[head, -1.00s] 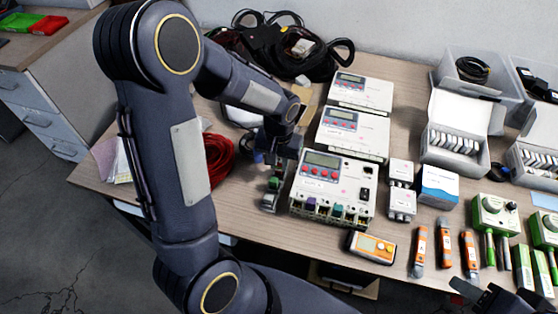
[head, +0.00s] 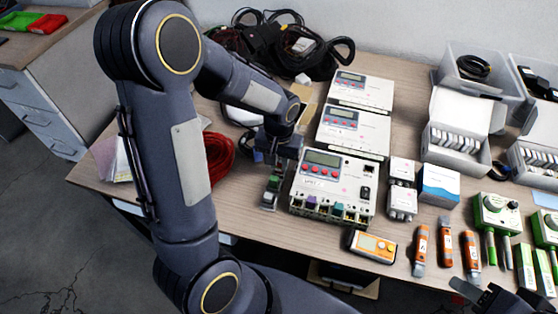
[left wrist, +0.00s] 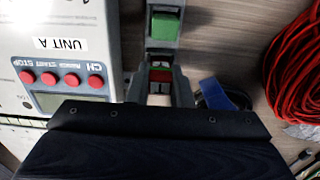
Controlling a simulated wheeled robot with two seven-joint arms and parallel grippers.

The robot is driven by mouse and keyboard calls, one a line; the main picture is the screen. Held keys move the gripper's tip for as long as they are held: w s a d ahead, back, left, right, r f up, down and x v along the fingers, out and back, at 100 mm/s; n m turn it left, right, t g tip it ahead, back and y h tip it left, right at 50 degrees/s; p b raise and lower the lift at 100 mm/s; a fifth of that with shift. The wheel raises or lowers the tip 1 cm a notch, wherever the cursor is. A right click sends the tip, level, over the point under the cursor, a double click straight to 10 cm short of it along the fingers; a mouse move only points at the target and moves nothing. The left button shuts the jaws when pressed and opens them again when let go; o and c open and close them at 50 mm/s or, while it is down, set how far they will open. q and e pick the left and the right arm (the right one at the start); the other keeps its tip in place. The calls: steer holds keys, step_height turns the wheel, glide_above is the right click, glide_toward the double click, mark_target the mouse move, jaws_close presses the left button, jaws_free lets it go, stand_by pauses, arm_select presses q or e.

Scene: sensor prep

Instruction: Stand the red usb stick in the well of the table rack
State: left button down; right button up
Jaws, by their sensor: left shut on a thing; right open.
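The red usb stick (left wrist: 160,75) shows in the left wrist view as a short red piece between the fingertips of my left gripper (left wrist: 160,88), which is shut on it. The grey table rack (left wrist: 163,50) lies just beyond the fingertips and carries a green block (left wrist: 165,25). In the head view the rack (head: 269,200) stands left of the front white unit, with my left gripper (head: 277,166) over its far part. The well and the stick's lower end are hidden, so I cannot tell whether they touch. My right gripper (head: 479,297) is open at the bottom right edge, partly out of frame.
The front white unit (head: 333,183) stands close beside the rack. A red cable coil (left wrist: 294,72) lies on the other side, with a blue item (left wrist: 214,94) nearer the fingers. An orange meter (head: 371,246) lies near the table's front edge. Bare tabletop (head: 238,205) shows left of the rack.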

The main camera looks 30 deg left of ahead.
arm_select(q)
steer(key=shift+f, duration=0.15)
stand_by(0.5)
steer(key=c, duration=1.1)
jaws_free()
steer(key=shift+o, duration=0.2)
steer(key=shift+r+p, duration=2.7)
steer(key=shift+r, duration=0.85)
